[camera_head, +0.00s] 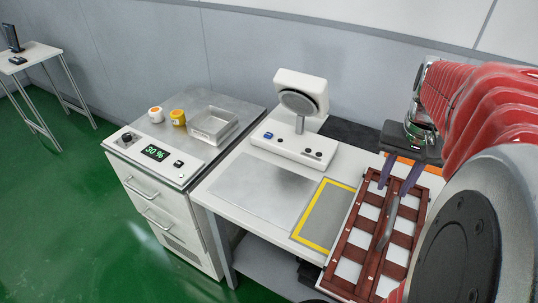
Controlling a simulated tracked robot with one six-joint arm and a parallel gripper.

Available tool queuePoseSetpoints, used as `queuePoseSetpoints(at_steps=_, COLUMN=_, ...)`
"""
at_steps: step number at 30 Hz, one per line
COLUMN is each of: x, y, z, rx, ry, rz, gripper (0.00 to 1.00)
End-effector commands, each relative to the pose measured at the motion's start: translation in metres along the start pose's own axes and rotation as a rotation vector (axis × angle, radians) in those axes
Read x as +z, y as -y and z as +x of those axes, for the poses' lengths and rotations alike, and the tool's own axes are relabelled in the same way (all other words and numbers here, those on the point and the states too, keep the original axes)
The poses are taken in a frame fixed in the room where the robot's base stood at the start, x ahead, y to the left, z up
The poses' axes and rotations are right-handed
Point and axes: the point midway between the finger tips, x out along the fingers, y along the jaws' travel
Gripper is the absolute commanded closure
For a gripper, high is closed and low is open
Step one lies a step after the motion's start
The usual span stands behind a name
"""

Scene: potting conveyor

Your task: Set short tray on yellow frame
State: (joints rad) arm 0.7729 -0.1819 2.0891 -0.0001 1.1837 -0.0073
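A red-brown tray (346,233) with white cells and a grey bar handle (388,224) along its middle is at the right of the work table. The yellow frame (310,243), a yellow outline around a grey patch, lies just left of it. The tray hides the frame's right side; I cannot tell whether it rests on the table or is raised. My gripper (393,191) points down over the far part of the tray, near the handle's upper end. Its two dark fingers are apart, with a gap between them.
A white device with a round head (300,115) stands behind a bare metal plate (270,190). To the left is a drawer cabinet (165,210) bearing a metal pan (213,124) and two small jars. A side table (38,52) stands far left. Green floor (60,220) is open.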

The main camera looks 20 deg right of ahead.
Motion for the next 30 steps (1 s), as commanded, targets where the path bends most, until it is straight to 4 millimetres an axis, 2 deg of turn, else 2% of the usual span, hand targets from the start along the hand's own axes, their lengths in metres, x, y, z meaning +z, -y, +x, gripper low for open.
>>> queuePoseSetpoints(at_steps=3, x=0.011, y=0.027, z=-0.005, rx=-0.005, ry=-0.041, rz=-0.074, gripper=0.69)
queuePoseSetpoints(at_steps=12, x=0.043, y=0.086, z=-0.015, rx=-0.031, ry=-0.144, rz=-0.252, gripper=0.69)
queuePoseSetpoints(at_steps=21, x=0.084, y=0.134, z=-0.020, rx=-0.075, ry=-0.244, rz=-0.426, gripper=0.69)
queuePoseSetpoints(at_steps=30, x=0.130, y=0.172, z=-0.022, rx=-0.137, ry=-0.340, rz=-0.598, gripper=0.69)
